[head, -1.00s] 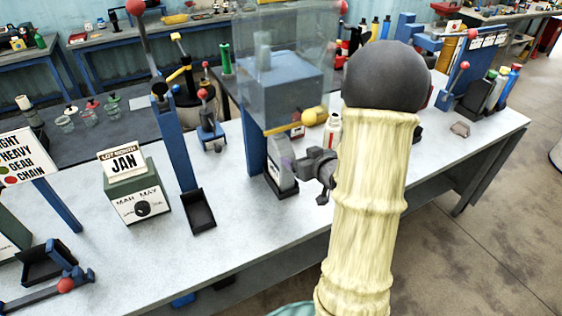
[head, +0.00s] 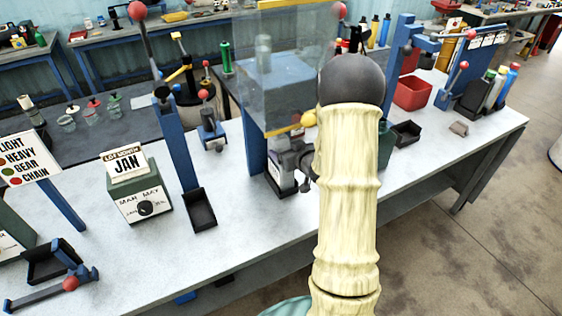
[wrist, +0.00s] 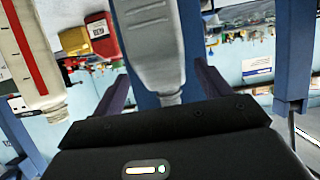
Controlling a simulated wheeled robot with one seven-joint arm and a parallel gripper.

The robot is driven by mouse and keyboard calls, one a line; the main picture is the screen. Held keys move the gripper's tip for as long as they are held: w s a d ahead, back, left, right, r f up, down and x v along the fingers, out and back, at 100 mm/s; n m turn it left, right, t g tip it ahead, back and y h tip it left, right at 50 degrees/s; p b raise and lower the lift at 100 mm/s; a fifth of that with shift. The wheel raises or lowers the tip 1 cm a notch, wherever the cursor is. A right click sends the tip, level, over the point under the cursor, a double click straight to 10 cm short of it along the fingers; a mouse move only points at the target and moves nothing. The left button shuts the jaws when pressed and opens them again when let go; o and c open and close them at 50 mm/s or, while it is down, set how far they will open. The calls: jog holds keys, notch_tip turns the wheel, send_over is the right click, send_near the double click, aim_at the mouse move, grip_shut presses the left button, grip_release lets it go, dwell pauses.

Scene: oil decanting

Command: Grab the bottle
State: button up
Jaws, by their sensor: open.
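A grey bottle (wrist: 150,45) stands between the two fingers in the wrist view, with its narrow neck toward my palm. My gripper (wrist: 160,75) is open, with a dark finger on each side of the bottle. I cannot tell whether either finger touches it. In the head view my gripper (head: 292,160) is at the blue machine's base, in front of the bottle, which is mostly hidden there. A pale bottle with a red stripe (wrist: 28,50) shows at the left of the wrist view.
The blue machine (head: 253,150) with a clear guard (head: 285,50) rises beside my gripper. A blue post with a black tray (head: 201,210) stands to the left. A red bin (head: 413,93) and a dark tray (head: 406,133) are to the right.

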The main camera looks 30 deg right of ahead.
jog(key=p+x, duration=0.1)
jog(key=x, duration=0.3)
jog(key=shift+w+a, duration=0.15)
jog(key=shift+w, duration=0.15)
jog(key=shift+s, duration=0.1)
jog(key=shift+c, duration=0.3)
grip_shut()
jog(key=shift+r, duration=0.15)
